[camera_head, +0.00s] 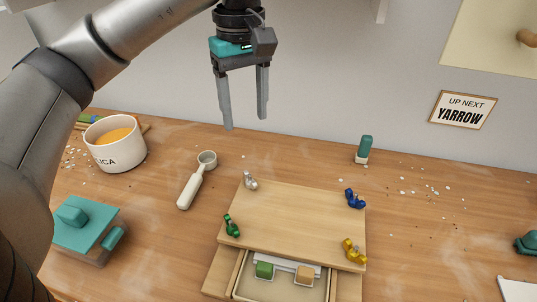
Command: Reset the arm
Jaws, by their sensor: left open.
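My left arm (110,45) comes in from the left and crosses the upper left of the head view. Its gripper (246,122) points down with two grey fingers spread apart and nothing between them. It hangs in the air above the back of the wooden table, in front of the wall. My right gripper is not in view.
A wooden board (298,220) with small silver, blue, green and yellow figures stands above an open drawer (280,288) holding green and tan blocks. A scoop (195,182), a white bowl (124,152) and a teal-lidded box (88,228) are left. A sign (463,109) hangs behind.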

